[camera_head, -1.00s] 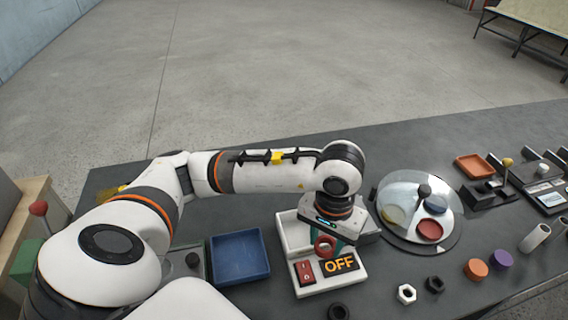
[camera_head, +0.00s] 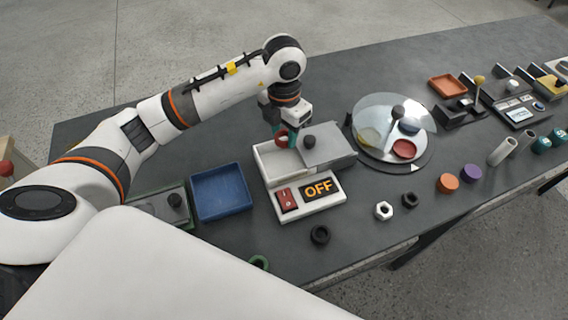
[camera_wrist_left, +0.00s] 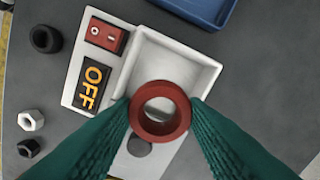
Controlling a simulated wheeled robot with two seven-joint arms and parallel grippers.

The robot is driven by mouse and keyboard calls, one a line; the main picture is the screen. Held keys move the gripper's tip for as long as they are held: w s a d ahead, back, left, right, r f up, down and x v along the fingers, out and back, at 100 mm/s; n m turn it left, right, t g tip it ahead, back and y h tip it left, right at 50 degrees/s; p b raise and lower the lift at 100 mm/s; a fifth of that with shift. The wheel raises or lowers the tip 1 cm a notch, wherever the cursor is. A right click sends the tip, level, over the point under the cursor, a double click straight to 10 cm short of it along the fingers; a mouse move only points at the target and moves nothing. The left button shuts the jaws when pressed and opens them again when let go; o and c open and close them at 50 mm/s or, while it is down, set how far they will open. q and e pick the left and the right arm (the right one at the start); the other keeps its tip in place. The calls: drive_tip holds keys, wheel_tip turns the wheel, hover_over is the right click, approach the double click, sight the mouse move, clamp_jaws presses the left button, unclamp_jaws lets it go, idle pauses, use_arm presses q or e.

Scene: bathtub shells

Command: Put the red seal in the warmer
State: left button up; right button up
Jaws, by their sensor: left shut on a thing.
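The red seal (camera_wrist_left: 160,111) is a thick ring held between the green fingers of my left gripper (camera_wrist_left: 160,118) in the left wrist view. In the head view the seal (camera_head: 281,141) shows at the gripper's fingertips, over the back of the warmer's open compartment. The warmer (camera_head: 312,207) is a white box with a red rocker switch and a display reading OFF. Its grey lid with a dark knob (camera_head: 329,145) is slid to the right, and the white compartment (camera_wrist_left: 180,62) looks empty. The seal appears above the compartment. My right gripper is not in view.
A blue tray (camera_head: 219,192) stands left of the warmer. A clear dome over coloured pieces (camera_head: 393,122) stands to the right. A black ring (camera_head: 320,235), a white nut (camera_head: 383,211) and a black nut (camera_head: 409,200) lie in front. An orange tray (camera_head: 447,85) is farther back.

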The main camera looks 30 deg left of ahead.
sight(284, 165)
use_arm(q)
drive_tip(key=shift+w+f+n, duration=0.1)
drive_tip(key=shift+w+n, duration=0.05)
drive_tip(key=shift+n, duration=0.35)
drive_tip(key=shift+a+f, duration=0.1)
drive_tip(key=shift+f, duration=0.2)
wheel_tip(284, 165, down, 9)
drive_tip(key=shift+f+p, duration=0.2)
drive_tip(key=shift+p, duration=0.55)
drive_tip(key=shift+f, duration=0.1)
drive_tip(key=o, duration=0.5)
drive_tip(key=shift+f, duration=0.1)
drive_tip(key=o, duration=0.5)
drive_tip(key=shift+c, duration=0.2)
